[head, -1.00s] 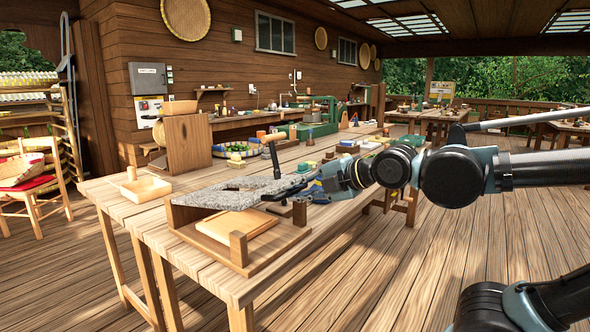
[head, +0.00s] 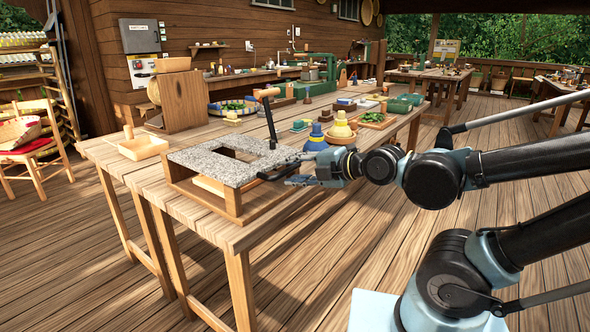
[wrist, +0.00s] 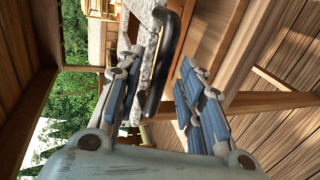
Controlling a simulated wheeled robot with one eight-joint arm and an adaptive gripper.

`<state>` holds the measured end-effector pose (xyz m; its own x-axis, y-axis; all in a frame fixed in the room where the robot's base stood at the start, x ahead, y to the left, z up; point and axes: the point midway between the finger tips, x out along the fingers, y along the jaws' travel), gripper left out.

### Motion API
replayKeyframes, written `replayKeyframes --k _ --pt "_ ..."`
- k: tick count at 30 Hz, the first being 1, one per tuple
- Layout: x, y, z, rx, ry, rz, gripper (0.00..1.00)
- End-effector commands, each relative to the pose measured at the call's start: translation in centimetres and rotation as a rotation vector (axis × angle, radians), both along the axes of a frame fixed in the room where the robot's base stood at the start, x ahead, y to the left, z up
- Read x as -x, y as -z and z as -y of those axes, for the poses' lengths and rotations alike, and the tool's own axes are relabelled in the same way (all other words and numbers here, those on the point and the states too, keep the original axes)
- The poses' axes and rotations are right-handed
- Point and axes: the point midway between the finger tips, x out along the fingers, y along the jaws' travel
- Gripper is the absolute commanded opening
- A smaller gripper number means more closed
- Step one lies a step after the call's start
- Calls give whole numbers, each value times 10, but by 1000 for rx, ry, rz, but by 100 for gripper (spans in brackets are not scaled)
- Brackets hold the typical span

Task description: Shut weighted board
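The weighted board is a grey speckled slab (head: 205,163) with a rectangular opening. In the head view it lies roughly level over a low wooden frame (head: 233,205), its near corner close to or on the front post; I cannot tell if it touches. A pale wooden board (head: 208,185) shows partly beneath it. A black handle (wrist: 172,60) is at the slab's edge in the wrist view. My gripper (head: 290,172) is at the slab's right edge. In the wrist view my gripper (wrist: 160,85) has its fingers apart, with the handle between or just beyond them; contact is unclear.
A dark upright rod (head: 270,125) with an orange-brown top stands behind the slab. A shallow wooden box (head: 143,147) sits left on the table.

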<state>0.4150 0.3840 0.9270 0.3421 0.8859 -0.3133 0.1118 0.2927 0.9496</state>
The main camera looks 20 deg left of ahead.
Motion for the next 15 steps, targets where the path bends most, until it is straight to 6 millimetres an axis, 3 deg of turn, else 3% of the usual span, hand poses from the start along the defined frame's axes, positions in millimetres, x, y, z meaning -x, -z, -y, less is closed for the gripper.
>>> replayKeyframes --k 8,15 --pt "0 -2 0 0 -1 0 35" --pt "-1 -19 0 0 -1 -1 35"
